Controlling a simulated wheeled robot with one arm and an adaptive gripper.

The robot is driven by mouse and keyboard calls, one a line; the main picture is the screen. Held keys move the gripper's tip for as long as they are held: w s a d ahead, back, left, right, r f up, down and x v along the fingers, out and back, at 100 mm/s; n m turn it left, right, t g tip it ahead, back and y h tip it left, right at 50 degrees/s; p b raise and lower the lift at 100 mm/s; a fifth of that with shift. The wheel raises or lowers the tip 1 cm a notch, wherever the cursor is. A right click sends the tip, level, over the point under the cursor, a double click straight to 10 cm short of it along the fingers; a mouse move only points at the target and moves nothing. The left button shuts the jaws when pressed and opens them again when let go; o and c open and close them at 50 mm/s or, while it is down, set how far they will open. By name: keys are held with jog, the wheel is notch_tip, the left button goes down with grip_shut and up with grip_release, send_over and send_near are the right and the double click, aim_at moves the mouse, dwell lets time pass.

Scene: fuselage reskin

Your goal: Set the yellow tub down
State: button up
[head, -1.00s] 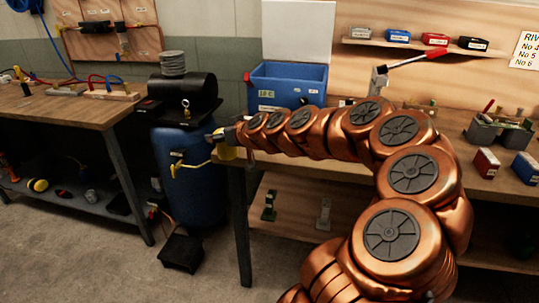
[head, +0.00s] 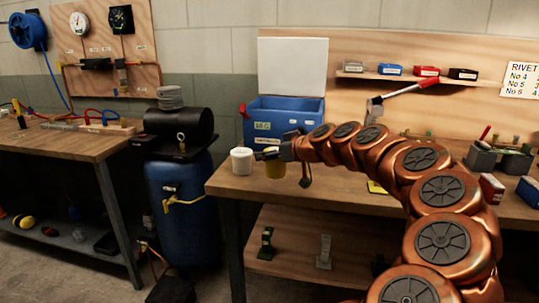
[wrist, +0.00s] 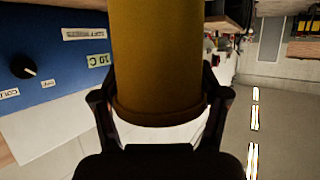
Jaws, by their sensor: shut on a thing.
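The yellow tub (head: 275,169) is at the left end of the wooden workbench, in front of the blue box. My gripper (head: 269,155) is shut on it; in the wrist view both fingers press against the sides of the tub (wrist: 155,60). The tub looks upright in the head view, with its lower edge near the bench top. I cannot tell whether it touches the bench. A white tub (head: 242,161) stands on the bench just left of the yellow one, close to my gripper's fingers.
A blue box (head: 287,120) with a raised white lid stands behind the tubs. The workbench's (head: 222,181) left edge is close to the white tub. A blue tank (head: 183,205) stands in the gap left of the bench. Grey bins (head: 482,158) sit farther right.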

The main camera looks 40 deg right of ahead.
jog(key=shift+w+d+f+p, duration=0.1)
jog(key=shift+w+d+f, duration=0.6)
jog(key=shift+w+d, duration=0.4)
jog(key=shift+w+d+f+p, duration=0.15)
jog(key=shift+w+d+f, duration=0.7)
jog(key=shift+w, duration=0.4)
jog(key=shift+w+d+f+p, duration=0.1)
jog(key=shift+w+d+f, duration=0.5)
jog(key=shift+w+d, duration=0.55)
jog(key=shift+f, duration=0.15)
jog(key=o, duration=1.3)
